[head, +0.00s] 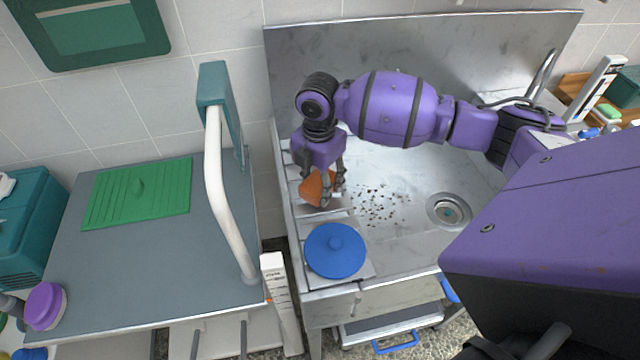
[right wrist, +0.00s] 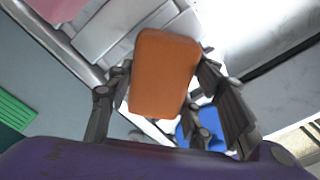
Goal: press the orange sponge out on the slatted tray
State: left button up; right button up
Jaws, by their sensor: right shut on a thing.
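The orange sponge (head: 316,189) is in my right gripper (head: 325,182) in the head view, over the slatted tray (head: 299,170) at the left side of the metal sink. The right wrist view shows the sponge (right wrist: 165,75) between the two fingers of the right gripper (right wrist: 160,100). The pale slats of the tray (right wrist: 118,28) show behind it. I cannot tell whether the sponge touches the slats. My left gripper is not in view.
A round blue lid (head: 335,250) lies at the tray's near end. Dark crumbs (head: 380,203) are scattered in the sink basin left of the drain (head: 449,211). A grey table (head: 150,250) with a white rail (head: 222,190) stands to the left.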

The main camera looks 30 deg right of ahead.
aim_at(318, 179)
notch_tip(318, 179, up, 4)
jog(key=shift+w+f+p, duration=0.1)
jog(key=shift+p, duration=0.55)
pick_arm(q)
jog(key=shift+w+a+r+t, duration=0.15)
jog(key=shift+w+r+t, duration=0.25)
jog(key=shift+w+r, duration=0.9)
pick_arm(e)
jog(key=shift+r, duration=1)
